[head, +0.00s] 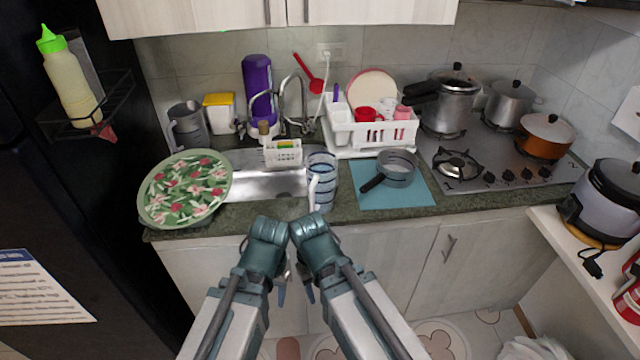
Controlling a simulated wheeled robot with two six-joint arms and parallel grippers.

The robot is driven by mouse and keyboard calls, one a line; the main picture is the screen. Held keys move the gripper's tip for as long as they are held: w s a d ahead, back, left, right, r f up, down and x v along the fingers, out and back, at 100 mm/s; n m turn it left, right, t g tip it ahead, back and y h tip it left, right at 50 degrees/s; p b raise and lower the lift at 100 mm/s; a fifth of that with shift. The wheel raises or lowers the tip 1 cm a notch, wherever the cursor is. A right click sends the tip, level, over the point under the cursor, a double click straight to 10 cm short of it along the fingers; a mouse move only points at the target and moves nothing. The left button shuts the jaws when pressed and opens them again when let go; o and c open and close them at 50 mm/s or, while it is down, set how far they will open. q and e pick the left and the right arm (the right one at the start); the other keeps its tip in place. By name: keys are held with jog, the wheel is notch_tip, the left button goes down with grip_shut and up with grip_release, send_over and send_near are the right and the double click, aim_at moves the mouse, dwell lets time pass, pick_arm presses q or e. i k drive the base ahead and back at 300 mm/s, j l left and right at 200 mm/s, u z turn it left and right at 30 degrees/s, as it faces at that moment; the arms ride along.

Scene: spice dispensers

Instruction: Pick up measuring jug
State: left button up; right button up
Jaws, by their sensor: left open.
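A clear measuring jug (323,182) with dark blue bands and a pale handle stands upright on the counter's front part, just right of the sink. My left gripper (281,288) hangs in front of the counter, below and left of the jug and apart from it. It is open, with nothing seen in it. My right gripper (308,291) is close beside it, also apart from the jug. Its fingers are mostly hidden by my arm, so its opening is unclear.
A floral plate (185,189) is left of the sink (262,185). A white caddy (283,153) is behind the jug. A dish rack (372,131) stands behind. A grey jug (188,128) is back left.

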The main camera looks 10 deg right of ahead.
aim_at(321, 167)
jog(key=l, duration=1.8)
